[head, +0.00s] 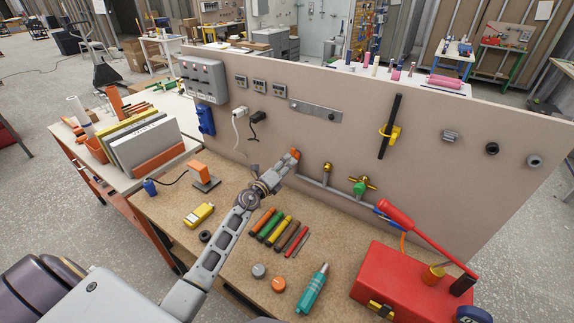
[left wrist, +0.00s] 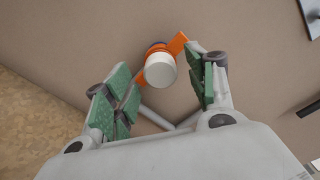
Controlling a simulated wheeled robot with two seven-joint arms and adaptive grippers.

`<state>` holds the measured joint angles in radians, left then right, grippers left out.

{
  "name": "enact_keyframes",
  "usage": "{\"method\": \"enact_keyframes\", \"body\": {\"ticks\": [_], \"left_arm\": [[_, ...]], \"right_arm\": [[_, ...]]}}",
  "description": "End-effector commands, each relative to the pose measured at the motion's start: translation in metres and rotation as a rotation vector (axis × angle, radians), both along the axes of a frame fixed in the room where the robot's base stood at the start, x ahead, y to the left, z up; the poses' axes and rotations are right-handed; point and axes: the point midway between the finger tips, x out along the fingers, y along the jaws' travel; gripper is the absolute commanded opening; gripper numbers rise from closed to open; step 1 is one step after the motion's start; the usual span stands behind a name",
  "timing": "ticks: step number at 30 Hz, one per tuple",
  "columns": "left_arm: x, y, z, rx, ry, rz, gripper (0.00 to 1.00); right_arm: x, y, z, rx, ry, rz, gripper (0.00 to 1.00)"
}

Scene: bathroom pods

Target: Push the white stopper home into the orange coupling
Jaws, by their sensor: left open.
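The orange coupling (head: 295,153) sits on the upright panel at the left end of a grey pipe. In the left wrist view the coupling (left wrist: 176,43) shows behind the white stopper (left wrist: 160,71), with a bit of dark blue beside it. The stopper's round end faces the camera; how deep it sits in the coupling is hidden. My left gripper (left wrist: 162,88) is open, its green-padded fingers on either side of the stopper with gaps between. In the head view my left gripper (head: 281,168) is close to the panel at the coupling and hides the stopper. My right gripper is not in view.
The grey pipe with brass valves (head: 327,168) runs right along the panel. Several coloured sticks (head: 277,229) lie on the bench beside my left arm. A red toolbox (head: 400,285) stands at the right. A white charger plug (head: 239,114) hangs on the panel.

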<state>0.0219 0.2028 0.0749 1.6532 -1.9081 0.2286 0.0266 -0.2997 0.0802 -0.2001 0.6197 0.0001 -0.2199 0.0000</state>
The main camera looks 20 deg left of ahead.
Motion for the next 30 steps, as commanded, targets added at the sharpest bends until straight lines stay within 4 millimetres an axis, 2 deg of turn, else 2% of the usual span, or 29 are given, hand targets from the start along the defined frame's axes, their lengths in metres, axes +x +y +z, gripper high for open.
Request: {"method": "enact_keyframes", "body": {"ticks": [30], "left_arm": [[-0.087, 0.013, 0.0, 0.001, 0.001, 0.0, 0.56]], "right_arm": [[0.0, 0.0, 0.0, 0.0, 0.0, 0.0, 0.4]]}}
